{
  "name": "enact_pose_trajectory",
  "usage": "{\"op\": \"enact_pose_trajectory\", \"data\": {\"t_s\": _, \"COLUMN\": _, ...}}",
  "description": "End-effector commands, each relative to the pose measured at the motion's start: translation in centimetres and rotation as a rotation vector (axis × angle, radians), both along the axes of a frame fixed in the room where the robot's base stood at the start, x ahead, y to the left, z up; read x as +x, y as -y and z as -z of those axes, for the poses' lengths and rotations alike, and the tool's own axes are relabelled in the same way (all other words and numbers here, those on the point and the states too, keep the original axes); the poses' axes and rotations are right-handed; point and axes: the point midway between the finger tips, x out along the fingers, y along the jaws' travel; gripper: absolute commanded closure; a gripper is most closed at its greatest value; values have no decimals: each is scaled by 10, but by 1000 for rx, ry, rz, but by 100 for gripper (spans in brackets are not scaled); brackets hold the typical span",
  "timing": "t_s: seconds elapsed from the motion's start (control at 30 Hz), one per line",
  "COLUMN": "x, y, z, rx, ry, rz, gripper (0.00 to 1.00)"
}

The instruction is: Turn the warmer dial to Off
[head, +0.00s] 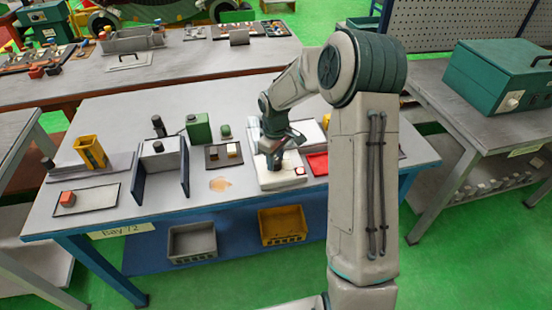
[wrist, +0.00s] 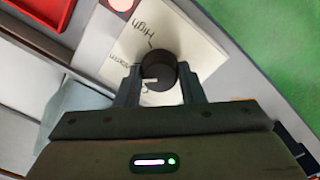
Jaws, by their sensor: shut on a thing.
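The warmer is a white box (head: 282,181) on the blue-legged bench in the head view. Its black round dial (wrist: 158,71) shows in the wrist view, on a cream label plate (wrist: 200,55). The word "High" is readable above the dial. Another word to its left is partly legible, and the lettering near the fingers is partly covered. A short pale mark shows at the dial's lower left; I cannot tell the setting for sure. My gripper (wrist: 160,88) has its two fingers on either side of the dial, shut on it. In the head view my gripper (head: 275,158) points down at the warmer.
A red tray (head: 318,164) lies right of the warmer. A round pink-white button (wrist: 121,4) lies beyond the dial plate.

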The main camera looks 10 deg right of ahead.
Motion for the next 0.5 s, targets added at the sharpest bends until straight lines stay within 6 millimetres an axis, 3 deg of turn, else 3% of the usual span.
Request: {"op": "enact_pose_trajectory", "data": {"t_s": 0.5, "x": 1, "y": 0, "z": -3, "rx": 0, "ry": 4, "rz": -485, "gripper": 87}}
